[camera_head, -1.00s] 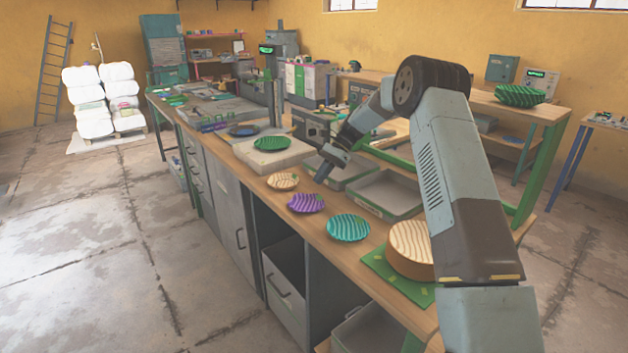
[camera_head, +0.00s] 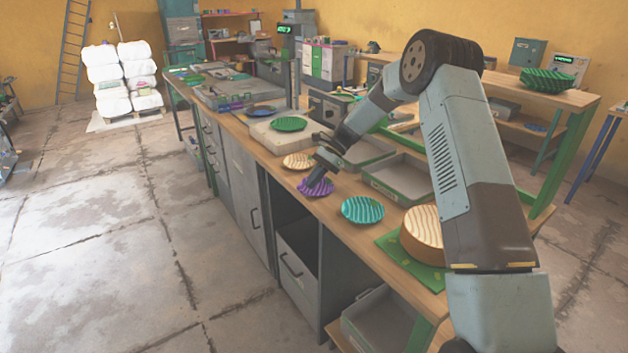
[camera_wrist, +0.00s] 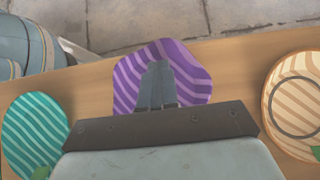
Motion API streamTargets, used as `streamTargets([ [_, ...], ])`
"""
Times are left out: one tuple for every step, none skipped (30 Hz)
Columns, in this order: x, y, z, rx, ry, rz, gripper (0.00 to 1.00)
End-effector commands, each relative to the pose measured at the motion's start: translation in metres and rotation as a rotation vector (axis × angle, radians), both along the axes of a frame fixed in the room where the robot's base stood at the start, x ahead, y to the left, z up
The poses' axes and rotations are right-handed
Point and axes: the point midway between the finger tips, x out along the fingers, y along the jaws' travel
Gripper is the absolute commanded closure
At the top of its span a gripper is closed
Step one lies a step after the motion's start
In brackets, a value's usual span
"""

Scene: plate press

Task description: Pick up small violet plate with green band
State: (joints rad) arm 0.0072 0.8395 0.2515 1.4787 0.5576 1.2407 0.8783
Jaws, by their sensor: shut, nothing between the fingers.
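A small violet plate (camera_head: 314,189) with wavy stripes lies on the wooden bench top near its front edge, between a teal plate and a tan plate. In the wrist view the violet plate (camera_wrist: 195,66) is directly beyond my fingers. My gripper (camera_head: 318,180) is over the violet plate and covers part of it. In the wrist view my gripper (camera_wrist: 157,66) has its fingers shut with nothing between them, overlapping the plate's middle. I cannot tell whether they touch it. No green band is clear on the plate.
A teal plate (camera_head: 362,209) and a tan plate (camera_head: 298,161) lie on either side. A green plate (camera_head: 289,124) sits on a pale block. Grey trays (camera_head: 391,181) stand behind. A thick tan round piece (camera_head: 424,236) sits on a green mat (camera_head: 396,250).

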Motion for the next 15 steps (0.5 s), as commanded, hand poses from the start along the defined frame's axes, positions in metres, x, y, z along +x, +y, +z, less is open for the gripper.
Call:
streamTargets([
  [-0.001,0.000,-0.001,0.000,0.001,0.001,1.00],
  [0.000,0.000,-0.001,0.000,0.001,0.001,1.00],
  [0.000,0.000,-0.001,0.000,0.001,0.001,1.00],
  [0.000,0.000,-0.001,0.000,0.001,0.001,1.00],
  [0.000,0.001,-0.001,0.000,0.001,0.001,1.00],
  [-0.001,0.001,-0.001,0.000,0.001,0.001,1.00],
  [-0.001,0.002,0.000,0.000,0.002,0.001,1.00],
  [-0.002,0.003,0.000,0.000,0.001,0.002,1.00],
  [-0.004,0.006,0.000,0.000,0.002,0.003,1.00],
  [-0.006,0.009,0.000,0.000,0.001,0.004,1.00],
  [-0.009,0.013,0.000,0.000,0.001,0.004,1.00],
  [-0.013,0.019,0.000,-0.001,0.001,0.004,1.00],
  [-0.016,0.024,0.000,0.000,0.002,0.004,1.00],
  [-0.020,0.029,0.000,0.000,0.002,0.004,1.00],
  [-0.025,0.036,-0.001,0.000,0.002,0.004,1.00],
])
